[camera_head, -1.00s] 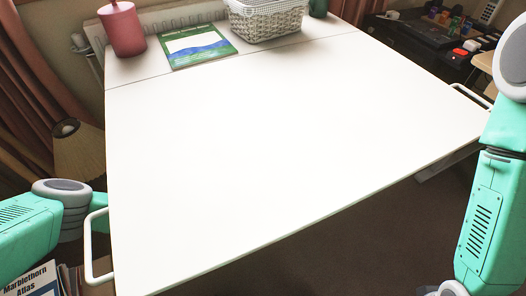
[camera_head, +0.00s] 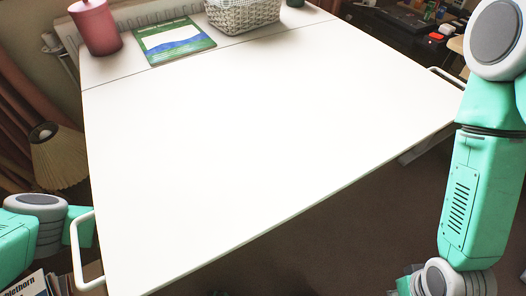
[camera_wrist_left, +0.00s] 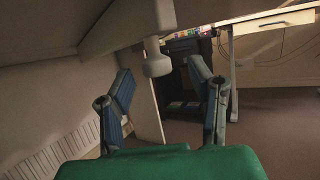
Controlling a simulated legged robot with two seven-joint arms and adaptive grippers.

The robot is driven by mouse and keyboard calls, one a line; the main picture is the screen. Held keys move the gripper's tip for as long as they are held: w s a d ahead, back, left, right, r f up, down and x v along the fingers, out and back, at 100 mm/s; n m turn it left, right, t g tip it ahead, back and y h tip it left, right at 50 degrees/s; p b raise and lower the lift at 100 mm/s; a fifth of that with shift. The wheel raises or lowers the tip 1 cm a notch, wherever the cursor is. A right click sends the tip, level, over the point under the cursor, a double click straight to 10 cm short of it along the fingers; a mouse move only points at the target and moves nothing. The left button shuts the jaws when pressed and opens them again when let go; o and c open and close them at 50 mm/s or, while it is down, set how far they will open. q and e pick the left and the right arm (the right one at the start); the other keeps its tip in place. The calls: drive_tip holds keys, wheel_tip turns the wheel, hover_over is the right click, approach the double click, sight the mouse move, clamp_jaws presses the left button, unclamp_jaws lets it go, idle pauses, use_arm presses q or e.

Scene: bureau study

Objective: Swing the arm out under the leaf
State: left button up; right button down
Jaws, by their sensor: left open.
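The white leaf (camera_head: 230,160) is raised flat and fills the middle of the head view. In the left wrist view its pale underside (camera_wrist_left: 105,35) slopes across the top. A pale peg with a rounded end (camera_wrist_left: 157,62) hangs below it; it looks like part of the support arm, but I cannot tell for sure. My left gripper (camera_wrist_left: 161,74) is open under the leaf, its two fingers spread to either side of the peg in the picture. I cannot tell if they touch it. The leaf hides this gripper in the head view. My right gripper is not in view.
A white side handle (camera_head: 82,252) sticks out at the leaf's left edge. A pleated lampshade (camera_head: 60,158) is at the left. Dark floor lies below.

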use_arm(q)
drive_tip(key=v, duration=0.8)
drive_tip(key=shift+s+f, duration=0.2)
drive_tip(key=shift+s, duration=0.1)
